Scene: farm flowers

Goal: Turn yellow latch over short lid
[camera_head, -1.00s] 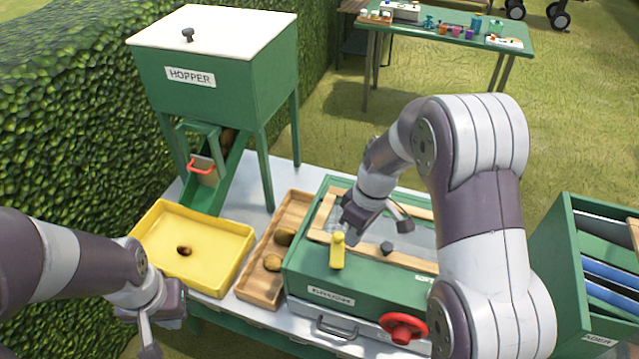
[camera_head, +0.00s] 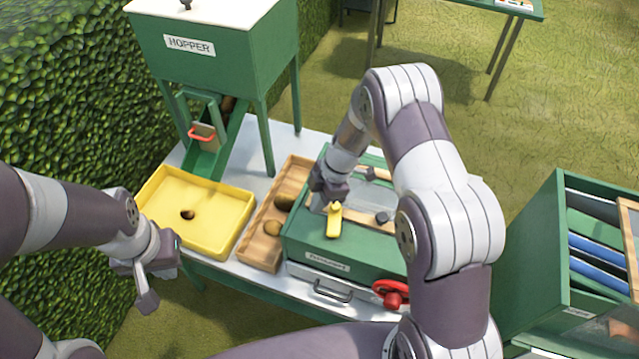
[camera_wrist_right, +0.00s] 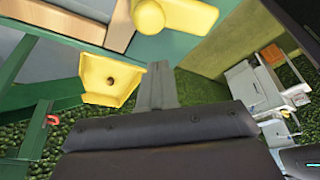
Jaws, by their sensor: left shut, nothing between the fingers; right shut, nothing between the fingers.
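The yellow latch (camera_head: 333,224) sits on the top of the green box, by the front edge of its wood-framed lid (camera_head: 376,220). Its flat arm points towards the box front and its round knob is at the back. It also shows at the top of the right wrist view (camera_wrist_right: 190,14). My right gripper (camera_head: 326,200) is shut and empty, just behind and left of the latch; whether they touch cannot be told. Its fingers show in the right wrist view (camera_wrist_right: 157,84), below the latch. My arm hides part of the lid. My left gripper (camera_head: 148,290) is shut and empty, in front of the yellow tray.
A yellow tray (camera_head: 212,238) and a wooden tray (camera_head: 262,248) with brown lumps stand left of the box. The hopper (camera_head: 215,70) rises behind them. A red handwheel (camera_head: 391,293) is at the box front. A green cabinet (camera_head: 535,235) stands at right.

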